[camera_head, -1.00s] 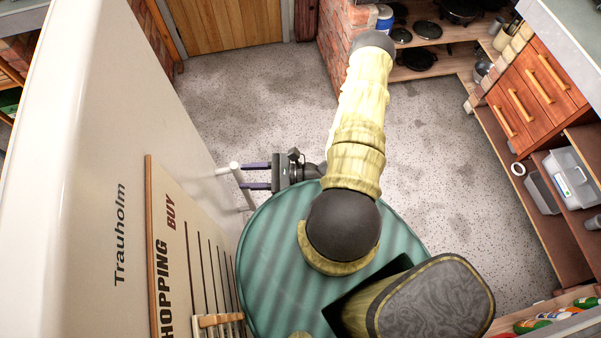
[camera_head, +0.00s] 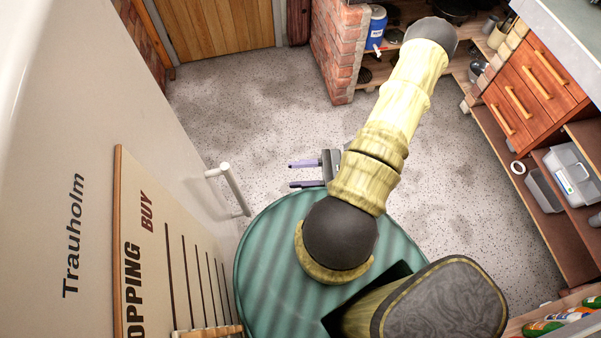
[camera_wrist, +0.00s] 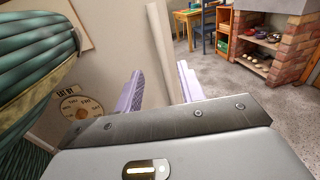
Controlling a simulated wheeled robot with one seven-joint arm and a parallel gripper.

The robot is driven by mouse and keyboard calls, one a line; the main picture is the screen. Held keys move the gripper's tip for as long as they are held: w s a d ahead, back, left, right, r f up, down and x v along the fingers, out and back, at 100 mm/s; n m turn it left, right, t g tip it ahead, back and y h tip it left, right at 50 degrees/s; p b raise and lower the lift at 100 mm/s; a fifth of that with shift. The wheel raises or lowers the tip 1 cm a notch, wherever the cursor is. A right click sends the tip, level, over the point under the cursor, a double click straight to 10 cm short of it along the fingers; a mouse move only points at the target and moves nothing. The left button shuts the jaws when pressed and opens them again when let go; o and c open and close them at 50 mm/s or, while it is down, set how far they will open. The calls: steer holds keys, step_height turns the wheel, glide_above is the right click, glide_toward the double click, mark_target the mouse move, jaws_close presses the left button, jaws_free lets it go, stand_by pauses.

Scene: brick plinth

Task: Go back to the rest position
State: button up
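My gripper (camera_head: 305,174) is to the right of the white fridge handle (camera_head: 232,188) in the head view, with a clear gap between them. Its two purple fingers are apart and nothing is between them. In the wrist view my gripper (camera_wrist: 158,90) also shows its fingers spread, with the pale handle bar (camera_wrist: 160,45) beyond them. The white fridge door (camera_head: 70,110), marked "Trauholm", stands at the left and carries a shopping board (camera_head: 150,260). I cannot tell whether the door is fully shut.
A brick pillar (camera_head: 338,50) and a blue container (camera_head: 376,28) stand at the back. A wooden drawer unit (camera_head: 535,85) and shelves line the right. The speckled floor (camera_head: 250,105) is clear in the middle. A wooden door (camera_head: 215,25) is at the back.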

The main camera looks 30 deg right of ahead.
stand_by(0.4)
step_height(320, 180, up, 4)
steer(key=s+a+n+g+h, duration=0.25)
steer(key=n+g+h, duration=0.25)
steer(key=n+g, duration=0.75)
steer(key=w+a+r+n+t+h, duration=0.3)
steer(key=w+r+n+t+h, duration=0.3)
steer(key=w+r+n+h, duration=0.4)
steer(key=shift+w+a+r+n+h, duration=0.2)
steer(key=shift+w+r+n+h, duration=0.1)
steer(key=shift+w+r+n, duration=0.45)
steer(key=shift+s, duration=0.1)
